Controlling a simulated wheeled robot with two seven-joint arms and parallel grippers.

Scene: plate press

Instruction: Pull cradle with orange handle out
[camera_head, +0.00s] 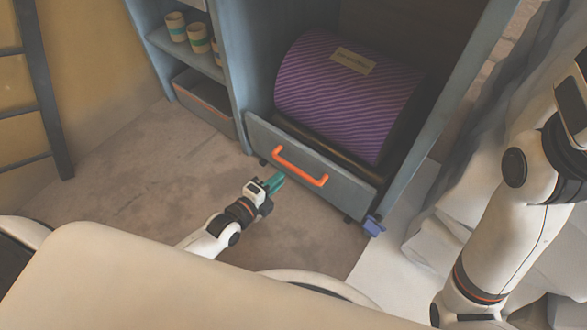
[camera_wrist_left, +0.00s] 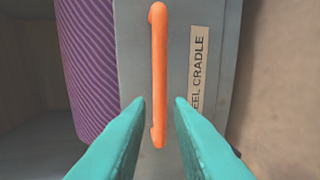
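The orange handle (camera_head: 300,165) is a bar on the grey front panel of the cradle (camera_head: 345,188), inside a blue-grey cabinet. A purple striped roll (camera_head: 335,95) rests in the cradle behind the panel. My left gripper (camera_head: 275,181) is just in front of the handle's left part, with teal fingers pointing at the panel. In the left wrist view, the handle (camera_wrist_left: 158,75) runs upright between the two spread fingers (camera_wrist_left: 160,105), which are open. The fingers look apart from the handle; exact depth is hard to tell. My right gripper's fingertips do not show.
Shelves with several cups (camera_head: 187,30) and a bin (camera_head: 203,100) stand left of the cradle. A blue block (camera_head: 374,226) is near the panel's lower right corner. A ladder (camera_head: 40,90) leans at the far left. The floor (camera_head: 140,165) before the panel is clear.

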